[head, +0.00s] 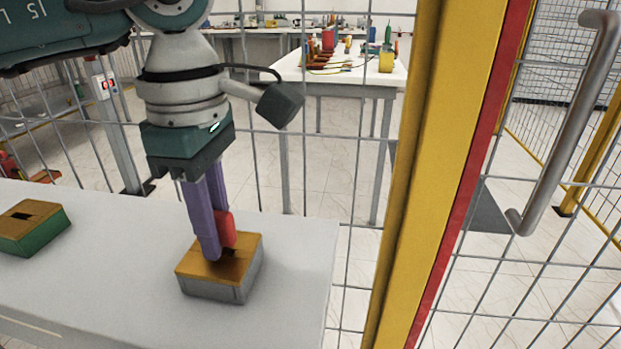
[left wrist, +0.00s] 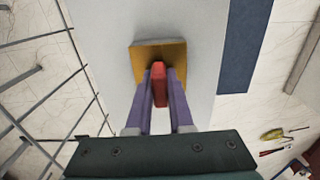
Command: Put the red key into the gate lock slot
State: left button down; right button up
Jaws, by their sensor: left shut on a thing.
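My left gripper (head: 214,246) points down with its purple fingers shut on the red key (head: 227,229). The key is over the yellow-topped grey lock block (head: 246,267), which stands on the white table. The fingertips and the key's lower end are at the dark slot in the block's top; how deep the key sits is hidden. In the left wrist view, the red key (left wrist: 158,84) shows between the two fingers, in front of the block's yellow top (left wrist: 144,58). My right gripper is not in view.
A second yellow-topped block with green sides (head: 40,236) and an empty dark slot stands at the left of the white table (head: 120,290). A wire mesh fence runs behind it. A yellow post (head: 425,150) and a gate handle (head: 570,125) are at the right.

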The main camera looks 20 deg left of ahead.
pick_arm(q)
jog(key=c, duration=0.7)
grip_release()
